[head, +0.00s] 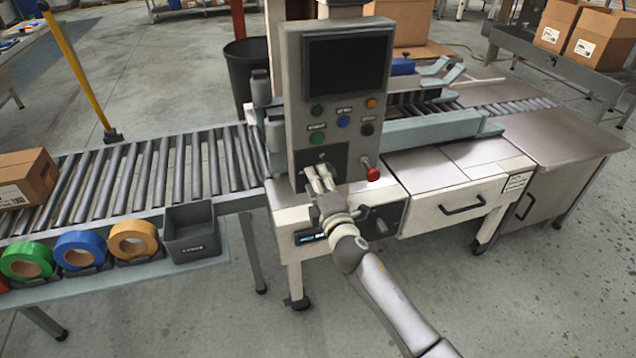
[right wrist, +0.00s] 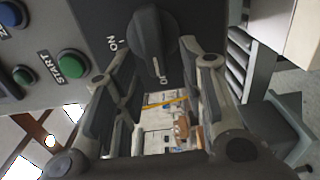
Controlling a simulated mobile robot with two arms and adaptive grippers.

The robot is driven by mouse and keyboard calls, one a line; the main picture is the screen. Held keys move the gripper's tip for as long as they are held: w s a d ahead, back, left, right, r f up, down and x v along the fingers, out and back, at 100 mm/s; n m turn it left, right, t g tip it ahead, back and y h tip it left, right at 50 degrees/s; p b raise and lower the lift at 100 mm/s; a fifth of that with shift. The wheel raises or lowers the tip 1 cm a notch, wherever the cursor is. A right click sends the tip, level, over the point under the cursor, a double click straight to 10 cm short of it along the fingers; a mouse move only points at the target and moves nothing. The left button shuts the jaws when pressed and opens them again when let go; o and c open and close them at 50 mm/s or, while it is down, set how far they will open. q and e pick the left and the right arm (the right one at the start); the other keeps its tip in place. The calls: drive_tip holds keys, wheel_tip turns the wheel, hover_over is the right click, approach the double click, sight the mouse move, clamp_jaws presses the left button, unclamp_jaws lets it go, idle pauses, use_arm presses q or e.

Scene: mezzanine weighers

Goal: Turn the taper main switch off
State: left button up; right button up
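The taper main switch is a black rotary knob (right wrist: 152,45) on a dark plate in the right wrist view. "ON" is printed to its left. Its white pointer line faces down in that view, close to a second, partly covered label starting with "O". In the head view the switch is hidden behind my right gripper (head: 316,180), at the bottom of the grey control panel (head: 301,101). My right gripper's fingers (right wrist: 157,58) are apart, one on each side of the knob; I cannot tell whether they touch it. My left gripper is not in view.
A red mushroom button (head: 373,175) sticks out right of the gripper. The green START button (right wrist: 73,64) is left of the knob in the right wrist view. A roller conveyor (head: 140,180) carries a carton (head: 36,172) at left. Tape rolls and a dark bin (head: 192,240) stand in front.

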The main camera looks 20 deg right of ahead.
drive_tip(key=shift+s, duration=0.1)
drive_tip(key=s, duration=1.2)
drive_tip(key=shift+d, duration=0.2)
drive_tip(key=shift+w, duration=0.1)
